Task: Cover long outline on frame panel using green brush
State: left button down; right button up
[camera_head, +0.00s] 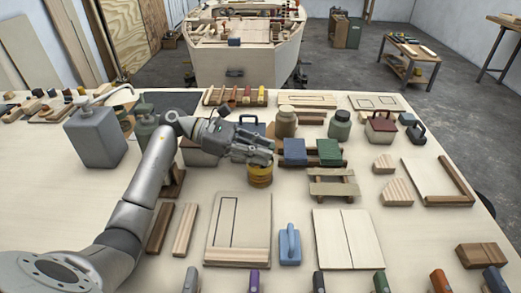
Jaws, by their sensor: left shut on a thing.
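A pale panel (254,213) lies flat at the front middle of the table, with a long narrow dark rectangle outline (235,222) on its left part. A wooden strip runs along its near edge. A green-handled tool (380,282), perhaps the green brush, shows at the front edge, its lower part cut off by the picture. My left gripper (266,157) is beyond the panel, shut on a yellow-brown round tin-like thing (260,177) just under its fingertips. Whether the thing touches the table is hard to tell. My right gripper is not in view.
A blue-handled tool (290,245) lies right of the panel, and a two-part pale board (345,240) lies beyond it. Jars (340,125), blocks and racks crowd the far side. A grey can (96,135) stands left.

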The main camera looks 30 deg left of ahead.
pick_arm(q)
jog(key=shift+s+d+r+p, duration=0.1)
jog(key=shift+d+r+p, duration=0.4)
jog(key=shift+r, duration=0.85)
jog(key=shift+w+d+r+p, duration=0.1)
jog(key=shift+d+r+p, duration=0.35)
jog(key=shift+r, duration=0.9)
jog(key=shift+s+d+r+p, duration=0.1)
jog(key=shift+d+r+p, duration=0.4)
jog(key=shift+r, duration=0.85)
jog(key=shift+a, duration=0.2)
jog(key=shift+r+p, duration=0.55)
jog(key=shift+r, duration=1.45)
jog(key=shift+s, duration=0.1)
jog(key=s+d+r+b, duration=0.2)
jog(key=s+d+b, duration=0.1)
jog(key=s, duration=0.5)
jog(key=shift+d, duration=0.5)
